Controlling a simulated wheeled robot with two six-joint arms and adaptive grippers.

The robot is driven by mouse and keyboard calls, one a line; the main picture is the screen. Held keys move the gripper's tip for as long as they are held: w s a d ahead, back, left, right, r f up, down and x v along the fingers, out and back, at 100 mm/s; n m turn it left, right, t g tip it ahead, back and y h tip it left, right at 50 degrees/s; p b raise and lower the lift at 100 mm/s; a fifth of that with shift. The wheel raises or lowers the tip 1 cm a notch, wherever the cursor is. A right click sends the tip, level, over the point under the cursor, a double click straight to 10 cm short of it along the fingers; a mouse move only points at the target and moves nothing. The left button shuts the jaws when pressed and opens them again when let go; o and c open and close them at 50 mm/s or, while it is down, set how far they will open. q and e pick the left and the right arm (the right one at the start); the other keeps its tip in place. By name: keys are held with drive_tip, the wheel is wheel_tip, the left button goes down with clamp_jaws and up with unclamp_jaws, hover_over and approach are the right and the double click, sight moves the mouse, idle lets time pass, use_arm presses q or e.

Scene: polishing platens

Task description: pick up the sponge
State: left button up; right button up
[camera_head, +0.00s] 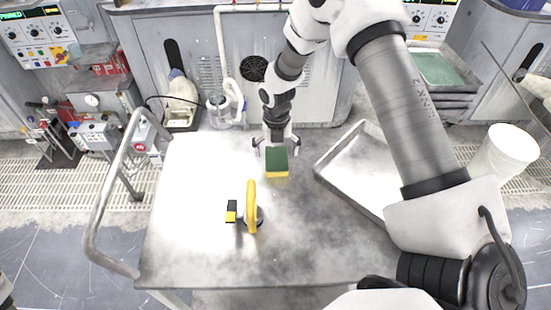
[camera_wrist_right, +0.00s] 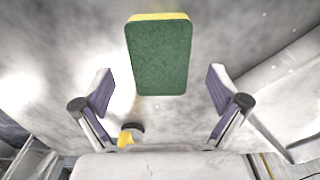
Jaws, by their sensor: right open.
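The sponge (camera_head: 277,163), with a dark green face and a yellow layer, is on the metal cart top. In the right wrist view the sponge (camera_wrist_right: 159,58) shows its green face, with a yellow edge along the top. My right gripper (camera_head: 276,143) is open at the far side of the sponge in the head view. In the right wrist view the two fingers of my right gripper (camera_wrist_right: 160,88) are spread wide, one on each side of the sponge's lower end, with gaps and no visible contact. My left gripper is not in view.
A tool with a yellow handle (camera_head: 251,205) and a black-and-yellow block (camera_head: 231,212) stand nearer on the cart top (camera_head: 190,255). A shallow metal tray (camera_head: 330,157) lies right of the sponge. A white bucket (camera_head: 503,153) is farther right. A cart rail (camera_head: 104,200) borders the left.

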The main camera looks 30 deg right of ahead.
sight(277, 157)
wheel_tip(277, 157, down, 3)
drive_tip(key=shift+r, duration=0.1)
drive_tip(key=shift+f, duration=0.25)
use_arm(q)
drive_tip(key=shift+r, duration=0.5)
use_arm(e)
drive_tip(key=c, duration=0.8)
drive_tip(key=shift+r, duration=0.15)
wheel_tip(277, 157, up, 10)
drive_tip(key=shift+f+b, duration=0.1)
drive_tip(key=shift+b, duration=0.7)
drive_tip(key=c, duration=0.3)
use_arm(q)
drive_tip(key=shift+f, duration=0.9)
use_arm(e)
drive_tip(key=shift+c, duration=0.2)
